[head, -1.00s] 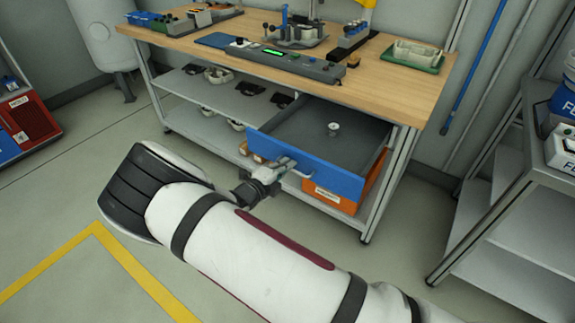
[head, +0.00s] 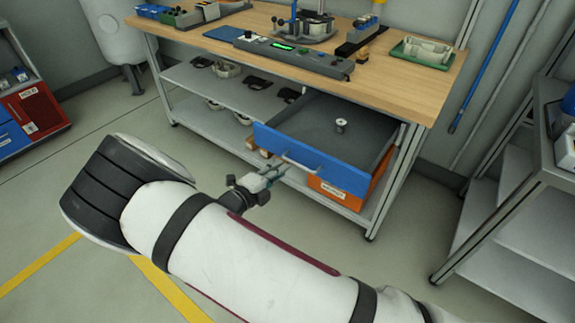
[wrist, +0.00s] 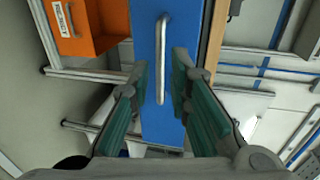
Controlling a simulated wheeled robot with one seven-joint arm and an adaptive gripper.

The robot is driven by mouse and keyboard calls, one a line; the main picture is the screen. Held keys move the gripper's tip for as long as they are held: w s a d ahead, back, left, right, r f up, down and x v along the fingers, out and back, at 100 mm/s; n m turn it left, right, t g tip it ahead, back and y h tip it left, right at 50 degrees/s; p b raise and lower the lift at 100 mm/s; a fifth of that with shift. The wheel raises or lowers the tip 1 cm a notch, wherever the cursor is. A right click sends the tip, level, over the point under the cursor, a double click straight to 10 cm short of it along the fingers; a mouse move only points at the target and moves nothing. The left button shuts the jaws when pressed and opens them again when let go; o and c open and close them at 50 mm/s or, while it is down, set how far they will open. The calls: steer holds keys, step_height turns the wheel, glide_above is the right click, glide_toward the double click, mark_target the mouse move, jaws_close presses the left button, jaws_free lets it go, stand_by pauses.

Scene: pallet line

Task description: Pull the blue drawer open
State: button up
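The blue drawer (head: 312,163) stands well out from under the workbench, its grey inside showing. A small round pale item (head: 340,123) is in it. Its silver bar handle (head: 298,163) is on the front panel. My gripper (head: 279,171) is just in front of the handle and apart from it. In the wrist view, the blue front (wrist: 150,110) and the handle (wrist: 163,60) are ahead, and the two green-padded fingers of my gripper (wrist: 160,85) are spread wide with nothing between the pads.
An orange bin (head: 338,192) sits below the drawer. The wooden workbench (head: 400,88) carries fixtures and trays. A grey shelf rack (head: 505,200) stands at the right, and a red and blue cabinet (head: 35,105) at the left. The floor in front is clear.

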steer(key=shift+v, duration=2.4)
steer(key=shift+d, duration=0.1)
steer(key=s+d+r+m+g+p, duration=0.1)
steer(key=s+d+r+m+g, duration=0.25)
steer(key=d+r+m, duration=0.4)
steer(key=s+d+r+m+g+y+p, duration=0.1)
steer(key=s+d+r+m+g+p, duration=0.2)
steer(key=d+r+m, duration=0.4)
steer(key=s+d+r+m+g, duration=0.3)
steer(key=d+r+m+g, duration=0.15)
steer(key=r+m, duration=0.4)
steer(key=s+d+r+m+t+y+p, duration=0.1)
steer(key=s+d+r+m+y+p, duration=0.1)
steer(key=s+r+m, duration=0.6)
steer(key=s+d+r+m+t+y+p, duration=0.1)
steer(key=s+d+r+m+y+p, duration=0.2)
steer(key=s+m, duration=1.2)
step_height(320, 180, up, 6)
steer(key=s+d+y, duration=0.1)
steer(key=y, duration=0.2)
steer(key=shift+m+t, duration=0.3)
steer(key=shift+m, duration=0.1)
